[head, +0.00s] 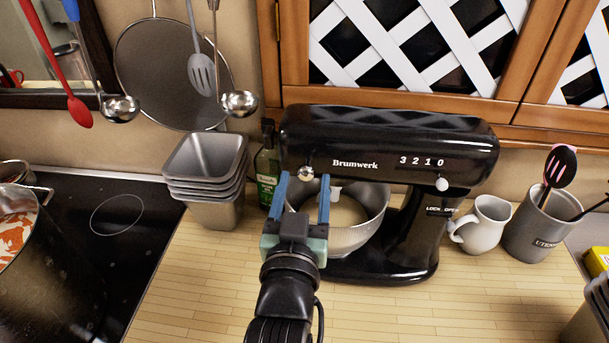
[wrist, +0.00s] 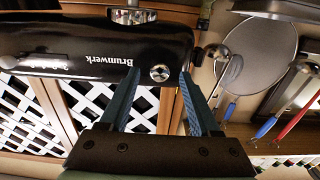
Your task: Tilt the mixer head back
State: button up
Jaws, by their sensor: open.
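The black stand mixer (head: 385,150), marked Brumwerk, stands on the wooden counter with its head level above a metal bowl (head: 370,225). A round silver knob (head: 306,173) sits at the left end of the head, and a pale knob (head: 441,183) is near its right end. My gripper (head: 304,185) is open in front of the head's left end, its two blue fingers apart on either side of the silver knob as seen from the head view. The wrist view shows the gripper (wrist: 157,82) open, with the knob (wrist: 160,73) between the fingertips. I cannot tell whether they touch the mixer.
Stacked metal tins (head: 205,175) and a green bottle (head: 268,165) stand left of the mixer. A white jug (head: 482,222) and a utensil pot (head: 537,228) stand to the right. Ladles and a strainer (head: 165,75) hang behind left. A lattice cabinet (head: 400,97) is behind the head.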

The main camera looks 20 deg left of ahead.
jog(key=shift+w+a, duration=0.15)
jog(key=shift+w, duration=0.3)
grip_shut()
dwell(1.2)
